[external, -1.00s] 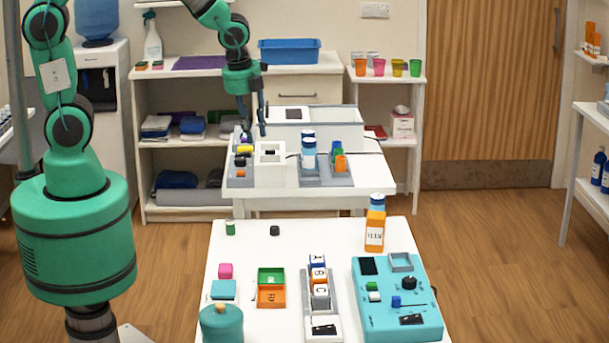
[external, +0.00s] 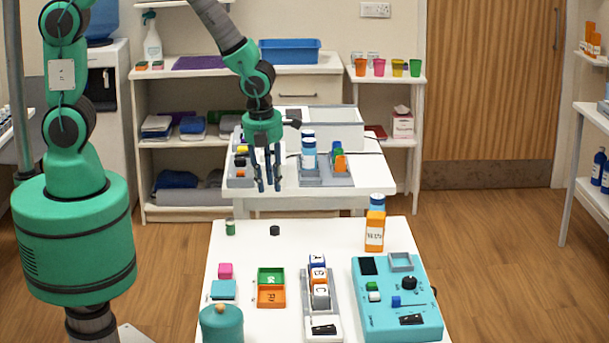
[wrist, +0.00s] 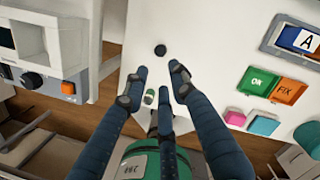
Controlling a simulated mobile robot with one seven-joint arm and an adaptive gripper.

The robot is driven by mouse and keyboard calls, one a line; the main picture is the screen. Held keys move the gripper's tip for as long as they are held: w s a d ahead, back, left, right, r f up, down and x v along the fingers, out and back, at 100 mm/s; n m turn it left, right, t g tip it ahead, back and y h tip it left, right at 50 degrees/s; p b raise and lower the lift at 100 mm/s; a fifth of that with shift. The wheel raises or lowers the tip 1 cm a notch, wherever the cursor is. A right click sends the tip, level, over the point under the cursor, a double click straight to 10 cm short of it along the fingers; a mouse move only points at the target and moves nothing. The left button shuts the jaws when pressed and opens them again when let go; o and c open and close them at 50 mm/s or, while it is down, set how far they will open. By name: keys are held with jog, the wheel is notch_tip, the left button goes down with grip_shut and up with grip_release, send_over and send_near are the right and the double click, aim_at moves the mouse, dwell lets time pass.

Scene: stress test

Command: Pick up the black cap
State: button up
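The black cap (external: 275,230) is a small dark piece standing alone near the far edge of the front white table (external: 330,232). It also shows in the wrist view (wrist: 160,50), just beyond my fingertips. My gripper (external: 269,187) hangs with its fingers pointing down, above and behind the cap in the external view, near the back table's front edge. In the wrist view my gripper (wrist: 158,76) has its fingers spread apart with nothing between them. The cap is clear of the fingers and in full view.
A small green can (external: 230,227) stands left of the cap. An orange bottle (external: 375,230) is to the right. The tabletop around the cap is clear.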

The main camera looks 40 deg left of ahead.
jog(key=b, duration=0.2)
send_over(274, 226)
jog(key=s, duration=0.1)
jog(key=f, duration=0.8)
jog(key=shift+d+f, duration=0.1)
jog(key=shift+d, duration=0.15)
jog(key=shift+w+f+b, duration=0.15)
jog(key=shift+f+b, duration=0.4)
jog(key=shift+f, duration=0.75)
jog(key=shift+w+f+b, duration=0.15)
jog(key=shift+f+b, duration=0.4)
jog(key=shift+f, duration=0.75)
jog(key=c, duration=0.4)
jog(key=shift+r, duration=0.1)
